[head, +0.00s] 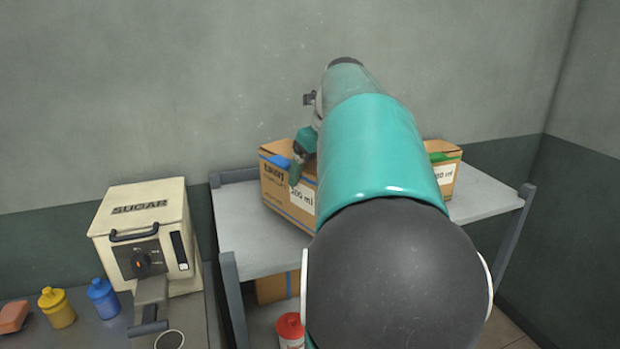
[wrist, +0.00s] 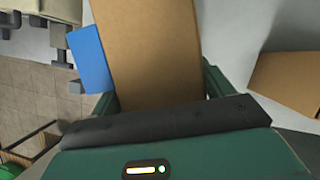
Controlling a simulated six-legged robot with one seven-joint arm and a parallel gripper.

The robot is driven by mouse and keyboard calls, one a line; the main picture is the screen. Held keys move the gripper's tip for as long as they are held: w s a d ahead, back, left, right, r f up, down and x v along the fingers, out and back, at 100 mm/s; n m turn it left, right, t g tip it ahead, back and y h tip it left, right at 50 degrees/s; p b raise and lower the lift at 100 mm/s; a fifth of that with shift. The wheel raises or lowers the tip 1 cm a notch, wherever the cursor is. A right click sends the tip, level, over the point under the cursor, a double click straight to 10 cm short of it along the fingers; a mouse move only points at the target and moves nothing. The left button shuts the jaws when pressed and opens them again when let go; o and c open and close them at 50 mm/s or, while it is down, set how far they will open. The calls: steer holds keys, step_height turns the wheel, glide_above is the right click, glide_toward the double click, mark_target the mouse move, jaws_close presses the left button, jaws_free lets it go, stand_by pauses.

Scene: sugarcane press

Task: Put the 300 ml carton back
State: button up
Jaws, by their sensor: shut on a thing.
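The 300 ml carton (head: 289,200) is a brown box with a blue patch on top and a white label, partly covered by my arm in the head view. It is at the left part of the grey shelf's top (head: 262,237); I cannot tell whether it rests there or hangs just above. In the wrist view the carton (wrist: 150,45) stands between the two green fingers of my gripper (wrist: 160,92), which is shut on it. In the head view one finger of my gripper (head: 298,166) shows at the carton's upper edge.
Another carton (head: 444,175) with a green patch stands to the right on the shelf, partly behind my arm. A cream SUGAR machine (head: 145,222), yellow bottle (head: 57,308) and blue bottle (head: 103,298) stand left.

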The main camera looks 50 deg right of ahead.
steer(key=shift+w+f, duration=0.1)
steer(key=shift+f, duration=1.1)
steer(key=shift+a, duration=0.1)
steer(key=o, duration=1)
steer(key=shift+f, duration=0.1)
steer(key=v, duration=1.2)
steer(key=w+a+f+n, duration=0.1)
steer(key=a+f+n, duration=0.3)
steer(key=a+n, duration=0.45)
steer(key=w+a+f+n, duration=0.2)
steer(key=a+f+n, duration=0.2)
steer(key=a+n, duration=0.5)
steer(key=s+a+f+n, duration=0.2)
steer(key=a+f+n, duration=0.3)
steer(key=n, duration=0.1)
steer(key=s+a+f+n, duration=0.3)
steer(key=a+f+n, duration=0.2)
steer(key=a+n, duration=0.1)
steer(key=s+a+f+n+t, duration=0.1)
steer(key=s+a+f+n, duration=0.2)
steer(key=a+f+n, duration=0.2)
steer(key=shift+a+f+n, duration=0.1)
steer(key=shift+a+n, duration=0.15)
steer(key=shift+n, duration=0.45)
steer(key=shift+a+f+n, duration=0.1)
steer(key=shift+a+n, duration=0.2)
steer(key=shift+n, duration=0.35)
